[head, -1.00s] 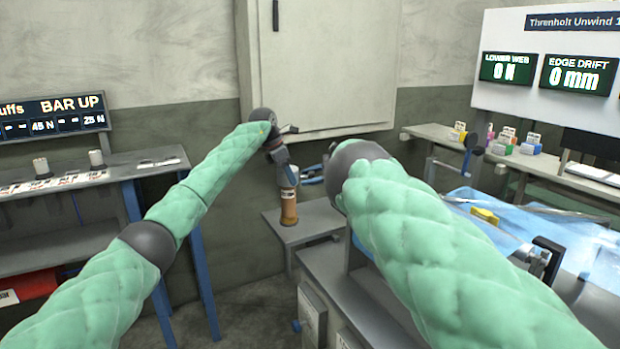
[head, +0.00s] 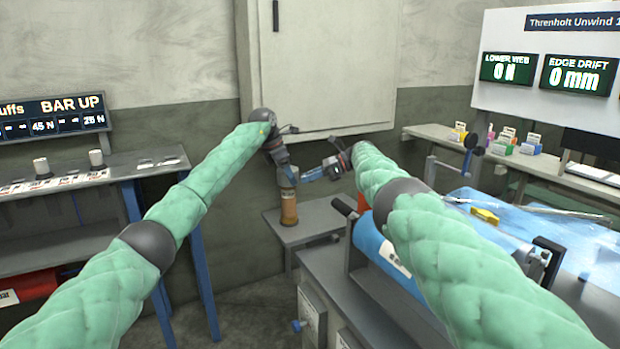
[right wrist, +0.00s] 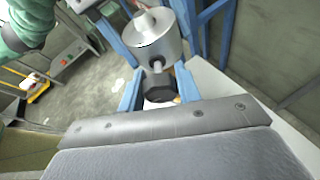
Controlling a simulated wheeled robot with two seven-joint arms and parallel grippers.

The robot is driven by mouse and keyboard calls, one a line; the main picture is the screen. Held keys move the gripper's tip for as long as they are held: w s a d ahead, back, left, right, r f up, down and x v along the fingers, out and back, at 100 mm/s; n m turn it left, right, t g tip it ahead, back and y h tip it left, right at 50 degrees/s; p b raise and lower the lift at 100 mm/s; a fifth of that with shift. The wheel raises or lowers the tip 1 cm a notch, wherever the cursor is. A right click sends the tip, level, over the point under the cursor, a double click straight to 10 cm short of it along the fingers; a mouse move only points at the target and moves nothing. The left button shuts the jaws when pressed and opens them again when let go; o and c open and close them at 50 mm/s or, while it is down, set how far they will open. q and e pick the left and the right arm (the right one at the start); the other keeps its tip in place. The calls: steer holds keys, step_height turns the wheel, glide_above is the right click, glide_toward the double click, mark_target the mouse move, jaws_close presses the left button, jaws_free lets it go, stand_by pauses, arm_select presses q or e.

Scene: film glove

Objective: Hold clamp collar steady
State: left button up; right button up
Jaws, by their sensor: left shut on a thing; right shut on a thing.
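A silver cylinder (right wrist: 153,38), which looks like the clamp collar, shows in the right wrist view, flanked by blue bars. In the head view it appears as a small grey piece at my left gripper (head: 287,172), above a brown cylinder (head: 289,207). My left gripper is shut on it; the exact contact is hard to see. A short rod joins the silver cylinder to a dark knob (right wrist: 160,88). My right gripper (right wrist: 158,92) is shut on this knob between its blue fingers. In the head view my right gripper (head: 312,174) reaches in from the right, close beside the left one.
The brown cylinder stands on a small grey table (head: 310,222). A wall cabinet (head: 325,70) hangs close behind my grippers. A blue roll (head: 385,255) lies below my right arm. A left workbench (head: 120,168) holds labels and small cylinders.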

steer(key=shift+s+m+g, duration=0.1)
steer(key=shift+m+g, duration=0.3)
stand_by(0.5)
steer(key=o, duration=1)
steer(key=shift+c, duration=0.2)
step_height(320, 180, up, 10)
